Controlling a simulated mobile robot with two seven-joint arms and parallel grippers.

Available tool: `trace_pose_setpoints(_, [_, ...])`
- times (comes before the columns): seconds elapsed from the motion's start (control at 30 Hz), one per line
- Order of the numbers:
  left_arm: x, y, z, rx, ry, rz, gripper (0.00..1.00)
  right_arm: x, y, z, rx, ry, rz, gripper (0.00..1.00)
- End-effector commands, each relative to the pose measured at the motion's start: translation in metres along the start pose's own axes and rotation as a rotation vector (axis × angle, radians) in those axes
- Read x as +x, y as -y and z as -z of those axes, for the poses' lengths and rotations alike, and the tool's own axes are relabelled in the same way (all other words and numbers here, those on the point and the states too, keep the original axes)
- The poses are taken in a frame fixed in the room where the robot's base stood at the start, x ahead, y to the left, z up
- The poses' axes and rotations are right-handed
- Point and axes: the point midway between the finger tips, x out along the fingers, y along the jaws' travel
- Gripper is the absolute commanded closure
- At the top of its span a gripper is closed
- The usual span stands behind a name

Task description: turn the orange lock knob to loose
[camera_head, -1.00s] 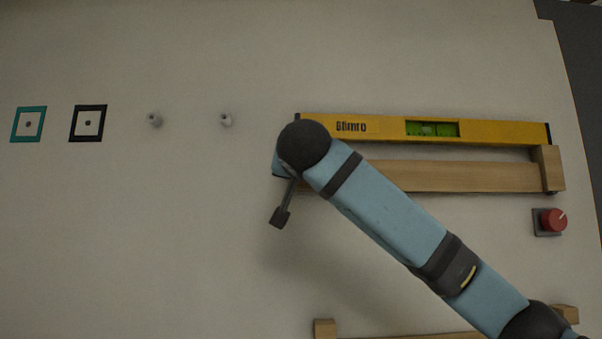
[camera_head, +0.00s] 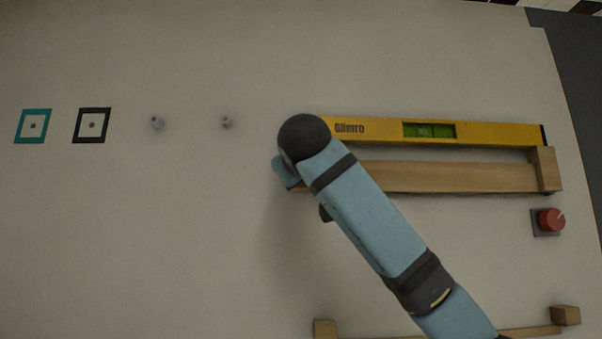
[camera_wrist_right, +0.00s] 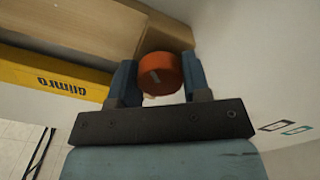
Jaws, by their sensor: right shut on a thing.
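The orange lock knob (camera_wrist_right: 162,72) is in the right wrist view, at the end of a wooden rail. A pale mark on its face points slightly aslant. My right gripper (camera_wrist_right: 160,80) is shut on the knob, one blue finger on each side. In the head view my right arm (camera_head: 375,215) covers the knob and the gripper's fingers. My left gripper is in neither view.
A yellow spirit level (camera_head: 480,133) rests on a wooden ledge (camera_head: 450,177). A red knob (camera_head: 551,220) is at the right. Two small pegs (camera_head: 226,122) and two square frames, teal (camera_head: 33,126) and black (camera_head: 92,125), are on the left. The lower left wall is clear.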

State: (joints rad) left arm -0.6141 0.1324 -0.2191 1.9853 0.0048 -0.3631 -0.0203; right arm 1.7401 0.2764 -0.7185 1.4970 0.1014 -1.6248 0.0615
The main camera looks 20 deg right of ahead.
Motion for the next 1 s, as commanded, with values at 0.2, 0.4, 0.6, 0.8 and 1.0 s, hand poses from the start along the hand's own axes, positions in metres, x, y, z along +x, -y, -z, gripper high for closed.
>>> trace_pose_setpoints(0.2, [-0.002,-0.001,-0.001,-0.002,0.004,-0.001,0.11,0.000,-0.001,0.001,-0.206,-0.001,-0.001,0.80])
trace_pose_setpoints(0.4, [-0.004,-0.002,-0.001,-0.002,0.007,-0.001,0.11,0.000,-0.002,0.001,-0.395,-0.001,-0.001,0.80])
trace_pose_setpoints(0.6, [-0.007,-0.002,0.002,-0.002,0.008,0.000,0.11,0.000,-0.002,0.002,-0.586,-0.001,0.000,0.80])
trace_pose_setpoints(0.8, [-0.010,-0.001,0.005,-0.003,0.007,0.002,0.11,0.000,-0.002,0.002,-0.777,-0.001,-0.002,0.80])
trace_pose_setpoints(1.0, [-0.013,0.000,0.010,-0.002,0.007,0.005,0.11,0.000,-0.002,0.002,-0.968,-0.001,-0.001,0.80])
